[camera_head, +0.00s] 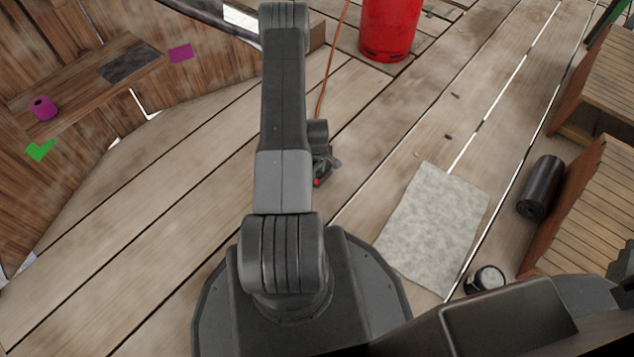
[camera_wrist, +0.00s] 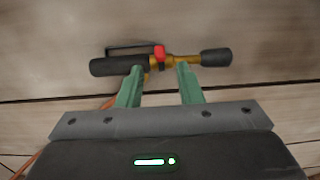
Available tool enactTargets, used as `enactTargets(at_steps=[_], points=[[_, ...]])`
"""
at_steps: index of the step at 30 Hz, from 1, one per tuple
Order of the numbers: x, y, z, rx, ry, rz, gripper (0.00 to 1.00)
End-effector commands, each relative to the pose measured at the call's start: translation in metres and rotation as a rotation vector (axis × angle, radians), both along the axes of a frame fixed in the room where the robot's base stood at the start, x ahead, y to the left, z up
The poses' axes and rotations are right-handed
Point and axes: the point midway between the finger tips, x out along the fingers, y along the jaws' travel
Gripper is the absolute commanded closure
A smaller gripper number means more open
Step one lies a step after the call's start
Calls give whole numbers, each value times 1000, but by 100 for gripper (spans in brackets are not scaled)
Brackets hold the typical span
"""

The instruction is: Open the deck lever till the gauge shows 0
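The deck lever appears to be a brass fitting (camera_wrist: 186,60) with a black grip at each end and a red piece (camera_wrist: 159,51) in the middle, seen in the wrist view. My gripper (camera_wrist: 160,72) has two green fingers, spread apart. Their tips reach the fitting on either side of its middle; I cannot tell whether they touch it. In the head view my arm hides most of this spot, and a small red part (camera_head: 318,183) shows beside the arm. A round black object with a pale face (camera_head: 486,278), possibly the gauge, sits on the deck; no reading is legible.
A red cylinder (camera_head: 389,28) stands at the top, with an orange hose (camera_head: 331,60) running down beside my arm. A grey mat (camera_head: 436,226), a black roll (camera_head: 541,187) and wooden crates (camera_head: 600,205) are at right. A wooden bench (camera_head: 85,85) lines the left; deck before it is clear.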

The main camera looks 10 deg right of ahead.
Motion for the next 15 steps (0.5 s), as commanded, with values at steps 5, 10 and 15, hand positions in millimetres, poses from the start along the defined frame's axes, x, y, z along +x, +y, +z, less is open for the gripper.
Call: enactTargets(at_steps=[5,10,15], points=[[0,0,-39,0,1,0,67],[0,0,-56,1,-1,0,67],[0,0,-61,1,-1,0,67]])
